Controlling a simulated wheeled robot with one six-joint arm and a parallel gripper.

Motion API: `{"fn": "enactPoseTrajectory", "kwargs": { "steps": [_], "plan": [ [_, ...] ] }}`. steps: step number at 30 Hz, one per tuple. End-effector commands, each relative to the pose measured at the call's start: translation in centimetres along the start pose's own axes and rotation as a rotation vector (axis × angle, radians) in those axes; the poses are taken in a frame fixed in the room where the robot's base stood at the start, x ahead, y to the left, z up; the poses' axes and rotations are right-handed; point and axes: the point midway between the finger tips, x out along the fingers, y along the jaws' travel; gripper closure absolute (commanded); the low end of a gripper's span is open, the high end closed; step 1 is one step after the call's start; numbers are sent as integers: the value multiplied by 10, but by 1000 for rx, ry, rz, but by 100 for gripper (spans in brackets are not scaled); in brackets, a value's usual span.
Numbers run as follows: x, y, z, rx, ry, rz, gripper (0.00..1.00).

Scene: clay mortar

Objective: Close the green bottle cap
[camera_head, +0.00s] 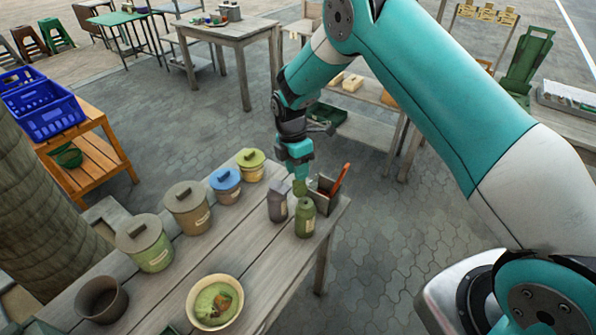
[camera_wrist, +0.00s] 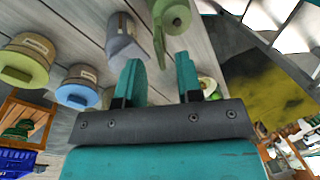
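The green bottle (camera_head: 304,220) stands upright near the right end of the wooden table. Its green cap (camera_head: 300,187) appears raised above the bottle's top, directly below my gripper (camera_head: 297,172). In the wrist view, the green bottle (camera_wrist: 177,20) is at the top, and the cap (camera_wrist: 159,45) seems to extend down from it toward the fingers. My gripper (camera_wrist: 160,75) has its two teal fingers apart, with nothing visible gripped between them. I cannot tell whether a finger touches the cap.
An open box (camera_head: 322,190) with an orange-handled tool stands just behind right. Blue-lidded (camera_head: 226,190) and green-lidded (camera_head: 251,170) jars stand farther left. A bowl (camera_head: 238,310) is at the front.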

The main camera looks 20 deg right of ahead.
Motion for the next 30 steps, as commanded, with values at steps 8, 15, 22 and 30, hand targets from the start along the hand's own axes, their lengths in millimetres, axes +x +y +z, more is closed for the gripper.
{"fn": "enactPoseTrajectory", "kwargs": {
  "steps": [8,15,22,30],
  "plan": [
    [26,0,0,0,0,0,67],
    [28,0,0,0,0,1,67],
    [27,0,0,0,0,1,100],
    [27,0,0,0,0,12,100]
  ]
}}
